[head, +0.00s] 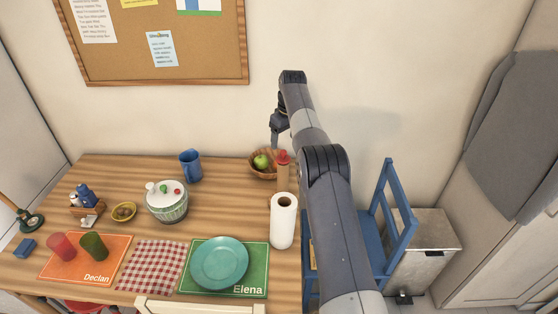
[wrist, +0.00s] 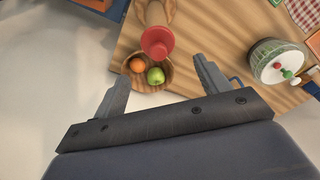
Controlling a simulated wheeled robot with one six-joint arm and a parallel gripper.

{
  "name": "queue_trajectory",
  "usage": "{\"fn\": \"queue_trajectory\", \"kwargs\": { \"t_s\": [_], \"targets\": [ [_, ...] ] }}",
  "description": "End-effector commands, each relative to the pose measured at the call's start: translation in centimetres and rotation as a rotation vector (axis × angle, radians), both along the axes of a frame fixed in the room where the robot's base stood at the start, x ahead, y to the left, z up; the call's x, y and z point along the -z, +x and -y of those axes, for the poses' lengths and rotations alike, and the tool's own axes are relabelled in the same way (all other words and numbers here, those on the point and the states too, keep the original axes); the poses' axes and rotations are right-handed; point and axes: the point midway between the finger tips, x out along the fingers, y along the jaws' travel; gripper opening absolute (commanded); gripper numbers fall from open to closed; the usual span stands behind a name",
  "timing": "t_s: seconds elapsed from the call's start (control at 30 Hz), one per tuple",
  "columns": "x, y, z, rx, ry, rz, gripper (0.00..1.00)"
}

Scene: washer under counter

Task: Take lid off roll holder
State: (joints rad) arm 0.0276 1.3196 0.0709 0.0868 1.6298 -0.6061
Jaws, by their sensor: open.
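A round green-and-white pot (head: 167,210) with a white lid (head: 160,188) stands on the wooden table, left of centre. It seems to be the roll holder. The lid sits on the pot and carries small coloured knobs. In the wrist view the pot (wrist: 268,78) and lid (wrist: 276,57) are at the right edge. My gripper (head: 276,140) is up beyond the table's back right, to the right of the pot and well apart from it. In the wrist view my gripper (wrist: 158,70) is open and empty, with a fruit bowl below, between its fingers.
A blue mug (head: 190,166) is behind the pot. A teal plate (head: 219,262) lies in front. A blue chair (head: 385,235) stands at right.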

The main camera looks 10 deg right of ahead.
Motion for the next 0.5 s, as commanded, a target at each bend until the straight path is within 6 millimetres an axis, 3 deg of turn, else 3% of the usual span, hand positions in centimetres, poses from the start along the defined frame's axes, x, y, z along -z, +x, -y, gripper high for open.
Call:
{"fn": "queue_trajectory", "kwargs": {
  "t_s": [0.5],
  "targets": [
    [5.7, 0.3, -0.1, 0.000, -0.001, -0.001, 0.71]
  ]
}}
